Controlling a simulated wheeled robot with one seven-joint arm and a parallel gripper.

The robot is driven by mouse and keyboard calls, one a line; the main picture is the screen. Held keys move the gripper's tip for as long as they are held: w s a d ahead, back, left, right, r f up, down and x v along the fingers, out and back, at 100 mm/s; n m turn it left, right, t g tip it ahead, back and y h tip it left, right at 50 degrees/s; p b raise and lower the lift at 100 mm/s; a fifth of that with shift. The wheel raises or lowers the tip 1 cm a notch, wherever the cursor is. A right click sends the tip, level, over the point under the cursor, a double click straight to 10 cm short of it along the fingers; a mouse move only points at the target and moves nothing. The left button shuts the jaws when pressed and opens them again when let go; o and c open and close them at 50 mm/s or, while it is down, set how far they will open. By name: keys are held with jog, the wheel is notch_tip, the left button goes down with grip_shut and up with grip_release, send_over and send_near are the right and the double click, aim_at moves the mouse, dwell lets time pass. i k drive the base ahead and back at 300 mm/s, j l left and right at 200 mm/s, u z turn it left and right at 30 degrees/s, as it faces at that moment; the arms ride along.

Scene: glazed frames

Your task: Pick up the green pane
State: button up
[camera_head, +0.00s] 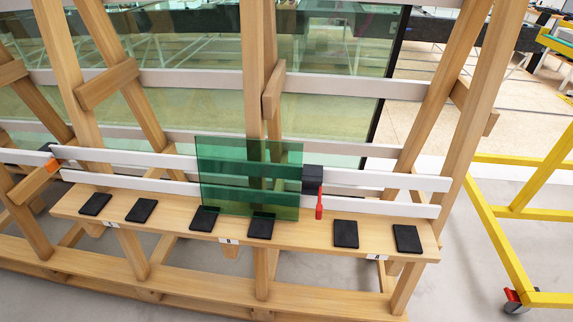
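The green pane (225,175) is a see-through, roughly square sheet near the middle of the view. It stands nearly upright above the wooden ledge (180,219) of a rack, in front of the white rails (130,184). Its lower edge is at two of the black pads (205,218), (262,226). A black block (313,178) with a red handle-like part (319,203) is at its right edge; I cannot tell whether they touch. My gripper is not in view.
Wooden posts (257,60) rise behind the pane, with large glass sheets (330,100) farther back. More black pads (346,233) lie along the ledge. An orange-and-black piece (52,164) is at the left. A yellow wheeled frame (510,250) stands right, with bare floor between.

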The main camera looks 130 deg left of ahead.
aim_at(261, 178)
jog(key=j+u, duration=0.1)
jog(key=u, duration=2.7)
jog(key=k+l+u, duration=0.1)
jog(key=u, duration=1.2)
jog(key=k+u, duration=0.1)
jog(key=u, duration=0.35)
jog(key=i+j+z, duration=0.1)
jog(key=i+j, duration=0.3)
jog(key=i+j+z, duration=0.15)
jog(key=i+j, duration=0.2)
jog(key=j, duration=0.2)
jog(key=i+j+z, duration=0.1)
jog(key=i+j, duration=0.2)
jog(key=j, duration=0.2)
